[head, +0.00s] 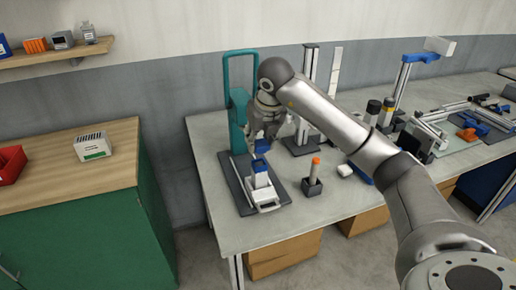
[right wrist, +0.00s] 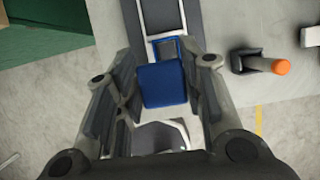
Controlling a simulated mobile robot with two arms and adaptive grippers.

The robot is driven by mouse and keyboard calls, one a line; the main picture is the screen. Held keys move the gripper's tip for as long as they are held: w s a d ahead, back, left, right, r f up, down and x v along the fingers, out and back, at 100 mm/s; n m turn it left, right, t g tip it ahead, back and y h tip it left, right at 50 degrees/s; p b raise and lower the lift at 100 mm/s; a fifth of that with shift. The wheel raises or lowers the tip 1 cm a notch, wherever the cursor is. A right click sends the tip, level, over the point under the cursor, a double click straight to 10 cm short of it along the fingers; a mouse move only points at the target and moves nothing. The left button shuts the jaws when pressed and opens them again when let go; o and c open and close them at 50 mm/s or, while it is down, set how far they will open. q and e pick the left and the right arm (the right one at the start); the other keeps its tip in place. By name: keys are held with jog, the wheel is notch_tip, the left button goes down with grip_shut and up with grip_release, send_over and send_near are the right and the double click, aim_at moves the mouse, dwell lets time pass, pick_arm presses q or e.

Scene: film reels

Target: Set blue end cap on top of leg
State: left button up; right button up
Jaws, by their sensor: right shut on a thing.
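My right gripper (head: 263,132) points down over the left part of the workbench and is shut on the blue end cap (head: 262,145). In the right wrist view the cap (right wrist: 163,85) sits between the two fingers. Below it stands a white upright leg (head: 260,180) with a blue part (head: 259,166) near its top, on a dark base plate. In the head view a small gap shows between cap and leg. In the right wrist view the blue-edged leg top (right wrist: 168,47) is partly hidden behind the cap. My left gripper is out of view.
A teal frame (head: 237,113) stands just behind the leg. The dark base plate (head: 243,204) lies under it. An orange-topped tool in a black holder (head: 313,187) stands to the right. A grey upright stand (head: 309,70) is behind. The bench's front left (head: 228,245) is clear.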

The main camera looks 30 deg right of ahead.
aim_at(259, 163)
jog(key=shift+w+d+f, duration=0.3)
jog(key=shift+w+f, duration=0.2)
jog(key=shift+f, duration=0.15)
jog(key=shift+w+d+f, duration=0.25)
jog(key=shift+w+f, duration=0.2)
jog(key=shift+f, duration=0.15)
jog(key=shift+w+d+f+p, duration=0.1)
jog(key=shift+w+f+p, duration=0.1)
jog(key=shift+f+p, duration=0.15)
notch_tip(259, 163, down, 3)
jog(key=shift+w+f+p, duration=0.1)
jog(key=shift+w+p, duration=0.05)
jog(key=shift+p, duration=0.65)
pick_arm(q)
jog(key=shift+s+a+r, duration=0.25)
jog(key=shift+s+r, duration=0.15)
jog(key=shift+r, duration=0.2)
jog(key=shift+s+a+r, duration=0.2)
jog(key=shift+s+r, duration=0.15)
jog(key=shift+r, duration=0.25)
pick_arm(e)
jog(key=shift+f, duration=0.1)
jog(key=shift+f, duration=0.15)
jog(key=o, duration=0.8)
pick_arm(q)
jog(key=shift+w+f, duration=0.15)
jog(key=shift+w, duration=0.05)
